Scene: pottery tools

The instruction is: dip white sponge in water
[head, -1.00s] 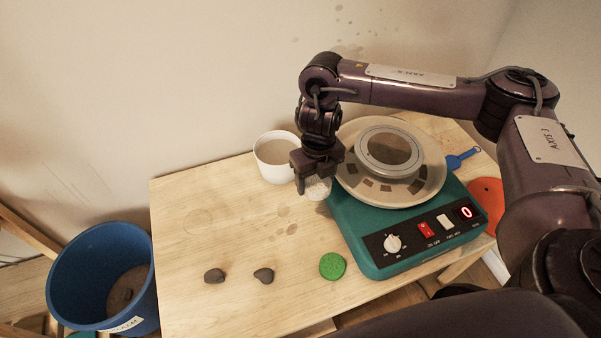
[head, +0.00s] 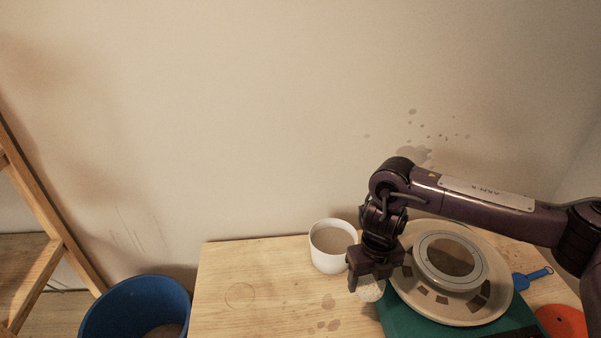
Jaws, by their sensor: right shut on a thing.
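The white sponge (head: 371,291) is a pale round piece between the fingers of my right gripper (head: 366,282). The gripper is shut on it and points down, over the table beside the pottery wheel. The white cup (head: 329,262) stands upright just left of and behind the gripper, with murky brownish water (head: 334,241) inside. The sponge is outside the cup. My left gripper is out of view.
The pottery wheel (head: 390,313) with its green base and round splash pan stands right of the sponge. A blue tool (head: 532,277) and an orange disc (head: 562,321) lie at the right. The wooden table (head: 232,267) is clear at left. A blue bucket (head: 119,305) stands left.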

